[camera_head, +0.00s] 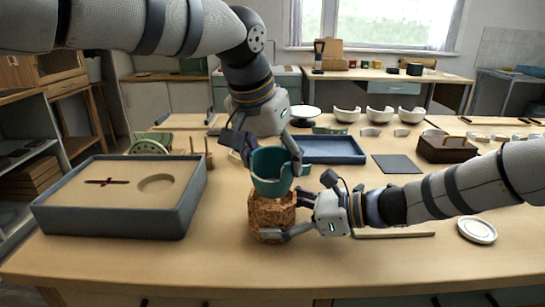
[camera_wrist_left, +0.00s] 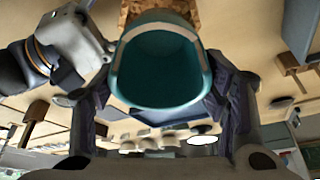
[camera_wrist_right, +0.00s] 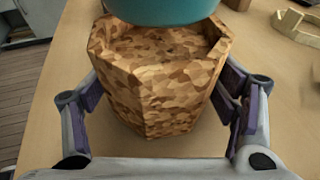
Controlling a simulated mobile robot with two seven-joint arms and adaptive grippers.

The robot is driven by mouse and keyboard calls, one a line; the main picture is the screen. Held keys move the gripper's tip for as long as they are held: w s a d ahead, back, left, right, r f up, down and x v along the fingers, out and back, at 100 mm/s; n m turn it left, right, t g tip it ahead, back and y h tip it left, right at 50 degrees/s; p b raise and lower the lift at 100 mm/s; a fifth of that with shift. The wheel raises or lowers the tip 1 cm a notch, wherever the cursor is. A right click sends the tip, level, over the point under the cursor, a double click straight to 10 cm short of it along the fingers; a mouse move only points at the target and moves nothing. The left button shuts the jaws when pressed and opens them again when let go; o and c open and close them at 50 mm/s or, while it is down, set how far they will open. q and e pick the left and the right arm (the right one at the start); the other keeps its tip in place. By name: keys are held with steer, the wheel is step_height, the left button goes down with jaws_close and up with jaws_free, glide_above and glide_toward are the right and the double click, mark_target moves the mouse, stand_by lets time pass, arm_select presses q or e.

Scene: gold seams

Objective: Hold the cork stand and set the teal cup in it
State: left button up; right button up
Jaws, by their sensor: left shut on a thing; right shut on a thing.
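The teal cup (camera_head: 272,172) is at the middle of the head view, right above the cork stand (camera_head: 270,216). The cup has a broken, uneven rim, and its open mouth faces the camera in the left wrist view (camera_wrist_left: 160,68). My left gripper (camera_head: 268,160) is shut on the cup from behind. The cork stand stands on the table, and my right gripper (camera_head: 280,232) is shut around it from the right. In the right wrist view the cup bottom (camera_wrist_right: 162,10) is over the stand's top (camera_wrist_right: 160,80); whether it touches the recess cannot be told.
A grey sand-filled tray (camera_head: 115,222) stands at the left. A blue tray (camera_head: 335,150) lies behind the cup, with white bowl pieces beyond it. A dark box (camera_head: 447,150) and a small white dish (camera_head: 477,230) are at the right. The front table strip is clear.

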mark_target(273, 173)
arm_select(q)
steer(key=shift+f, duration=1.6)
arm_select(e)
steer(key=shift+f, duration=0.1)
stand_by(2.5)
arm_select(q)
steer(key=o, duration=1.1)
steer(key=shift+o, duration=1.3)
steer(key=shift+r, duration=3)
arm_select(e)
steer(key=o, duration=0.9)
